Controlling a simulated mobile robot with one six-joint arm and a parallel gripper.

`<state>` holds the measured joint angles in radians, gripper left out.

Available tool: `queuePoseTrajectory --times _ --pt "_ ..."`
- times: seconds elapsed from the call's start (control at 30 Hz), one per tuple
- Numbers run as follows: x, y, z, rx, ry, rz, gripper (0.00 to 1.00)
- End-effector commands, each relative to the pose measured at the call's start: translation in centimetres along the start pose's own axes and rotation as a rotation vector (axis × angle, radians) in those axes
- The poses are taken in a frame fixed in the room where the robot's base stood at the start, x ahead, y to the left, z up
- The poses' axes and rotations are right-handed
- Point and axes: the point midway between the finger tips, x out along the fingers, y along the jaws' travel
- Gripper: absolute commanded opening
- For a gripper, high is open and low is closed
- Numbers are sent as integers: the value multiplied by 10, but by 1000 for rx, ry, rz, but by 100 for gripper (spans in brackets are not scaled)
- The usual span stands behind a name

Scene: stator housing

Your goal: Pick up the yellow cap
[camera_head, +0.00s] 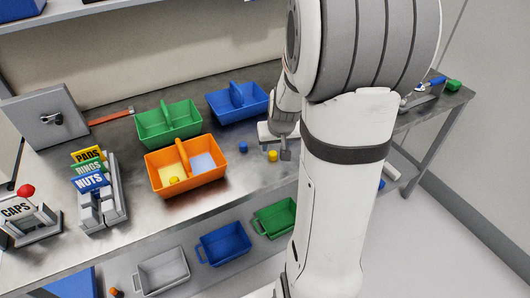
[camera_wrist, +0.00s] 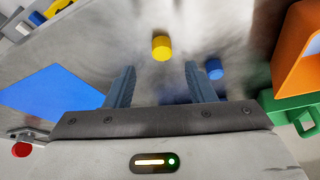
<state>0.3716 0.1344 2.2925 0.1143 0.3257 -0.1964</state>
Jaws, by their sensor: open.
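A small yellow cap (camera_head: 272,156) stands on the metal table in the head view, right of the orange bin. It also shows in the wrist view (camera_wrist: 161,47), beyond the fingertips and roughly centred between them. My gripper (camera_wrist: 160,78) is open and empty, with its two grey-blue fingers apart. In the head view my gripper (camera_head: 286,152) is just right of the yellow cap, partly hidden by my arm.
A small blue cap (camera_head: 243,147) stands close to the yellow one; it also shows in the wrist view (camera_wrist: 214,68). A green bin (camera_head: 168,128) and a blue bin (camera_head: 238,104) stand behind. Labelled holders (camera_head: 30,225) are at the left. The table front is clear.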

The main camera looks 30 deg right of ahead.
Motion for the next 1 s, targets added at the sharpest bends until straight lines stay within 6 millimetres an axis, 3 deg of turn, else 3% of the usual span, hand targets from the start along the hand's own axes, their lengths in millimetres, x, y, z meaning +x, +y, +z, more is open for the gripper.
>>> queuePoseTrajectory --times 0.4,0.73,1.0 --pt "47 -3 -2 0 -2 0 50" --pt "54 -2 -3 1 1 0 50" --pt "54 -2 -3 2 0 1 29"
